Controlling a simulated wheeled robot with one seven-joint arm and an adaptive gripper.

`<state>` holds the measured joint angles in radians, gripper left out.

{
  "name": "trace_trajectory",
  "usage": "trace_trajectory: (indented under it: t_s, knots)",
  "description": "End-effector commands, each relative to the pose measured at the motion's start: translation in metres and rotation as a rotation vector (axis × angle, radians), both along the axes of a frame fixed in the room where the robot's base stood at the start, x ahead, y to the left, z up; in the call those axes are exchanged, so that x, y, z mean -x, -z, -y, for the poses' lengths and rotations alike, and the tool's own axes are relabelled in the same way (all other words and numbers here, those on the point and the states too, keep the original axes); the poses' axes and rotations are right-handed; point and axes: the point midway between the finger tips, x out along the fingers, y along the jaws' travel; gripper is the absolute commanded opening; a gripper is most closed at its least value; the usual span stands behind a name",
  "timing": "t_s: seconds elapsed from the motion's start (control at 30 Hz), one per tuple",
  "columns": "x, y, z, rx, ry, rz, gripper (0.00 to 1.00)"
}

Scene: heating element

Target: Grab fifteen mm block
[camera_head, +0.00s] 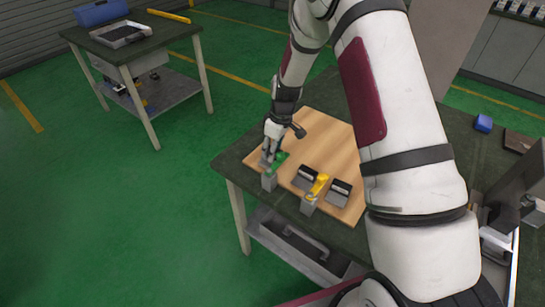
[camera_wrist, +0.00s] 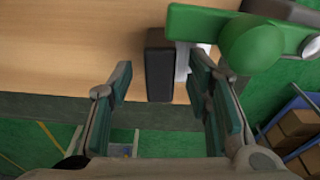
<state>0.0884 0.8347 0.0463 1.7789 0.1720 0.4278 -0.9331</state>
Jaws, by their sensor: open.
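My gripper (camera_wrist: 158,82) is open in the wrist view, with its fingers apart. A dark upright block (camera_wrist: 159,64) shows between the fingertips at the edge of the wooden board; a gap shows to the left finger, and contact on the right cannot be told. A green-handled fixture (camera_wrist: 245,38) stands right beside the block. In the head view my gripper (camera_head: 270,151) is low over the board's left corner, by the green handle (camera_head: 278,163), and partly hides what is there. No size marking is readable, so I cannot tell which block is the fifteen mm one.
The wooden board (camera_head: 325,138) lies on a dark table (camera_head: 237,163). Two dark pieces (camera_head: 306,178) (camera_head: 339,192) and a yellow-handled fixture (camera_head: 317,187) stand right of my gripper. A blue object (camera_head: 483,123) lies far right. The board's back is clear.

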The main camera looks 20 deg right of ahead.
Motion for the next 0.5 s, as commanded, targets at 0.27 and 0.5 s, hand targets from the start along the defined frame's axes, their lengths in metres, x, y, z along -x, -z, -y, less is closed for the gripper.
trace_trajectory:
  t_s: [0.27,0.5]
  knots:
    - [-0.0013,0.0074,-0.0008,0.001,-0.001,0.001,0.45]
    - [-0.0011,0.0073,-0.0007,0.000,-0.001,0.000,0.04]
